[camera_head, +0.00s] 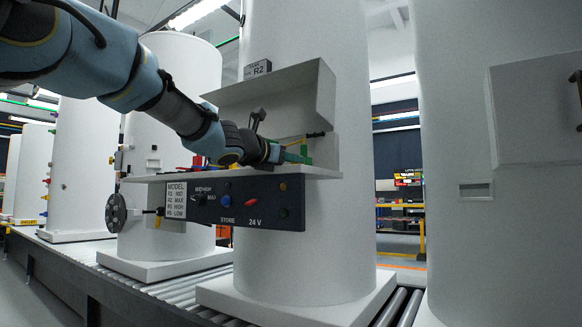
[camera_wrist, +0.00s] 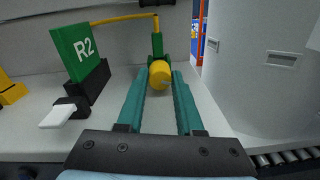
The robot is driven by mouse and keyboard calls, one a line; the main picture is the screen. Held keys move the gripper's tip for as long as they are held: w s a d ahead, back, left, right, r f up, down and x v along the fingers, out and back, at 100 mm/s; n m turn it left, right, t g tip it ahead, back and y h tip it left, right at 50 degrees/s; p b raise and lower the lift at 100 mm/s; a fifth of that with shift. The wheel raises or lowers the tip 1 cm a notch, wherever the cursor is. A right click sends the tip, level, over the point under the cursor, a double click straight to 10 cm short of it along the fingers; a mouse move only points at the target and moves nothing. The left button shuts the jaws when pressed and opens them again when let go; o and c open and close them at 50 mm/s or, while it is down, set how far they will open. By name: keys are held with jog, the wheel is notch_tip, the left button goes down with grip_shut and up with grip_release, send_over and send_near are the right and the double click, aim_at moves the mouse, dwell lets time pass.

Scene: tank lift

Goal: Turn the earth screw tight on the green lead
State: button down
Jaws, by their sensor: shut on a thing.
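In the wrist view, my gripper's (camera_wrist: 160,78) two teal fingers close around a yellow round knob (camera_wrist: 160,72), which looks like the earth screw. A green upright piece (camera_wrist: 157,45) stands right behind the knob, with green parts beside it. A yellow lead (camera_wrist: 125,18) runs from its top leftward to a green block marked R2 (camera_wrist: 84,50). In the head view, my gripper (camera_head: 284,154) reaches over the tank's shelf from the left. Green parts (camera_head: 304,149) show at its tip; the knob is hidden there. I cannot tell how tight the screw is.
The shelf (camera_head: 322,172) carries a dark control panel (camera_head: 255,203) in front, with knobs and a model list. A grey hood (camera_head: 290,90) rises behind the shelf. A white tank (camera_head: 490,240) stands to the right. A yellow block (camera_wrist: 10,88) sits at the wrist view's left.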

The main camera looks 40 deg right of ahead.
jog(key=shift+m+b, duration=0.75)
jog(key=shift+m, duration=0.55)
jog(key=c, duration=0.6)
grip_release()
jog(key=shift+o, duration=0.2)
jog(key=n+p, duration=0.3)
jog(key=shift+r, duration=0.3)
jog(key=n+p, duration=0.2)
jog(key=shift+n+p, duration=0.4)
jog(key=v, duration=1)
jog(key=shift+a+f, duration=0.35)
jog(key=shift+a, duration=0.05)
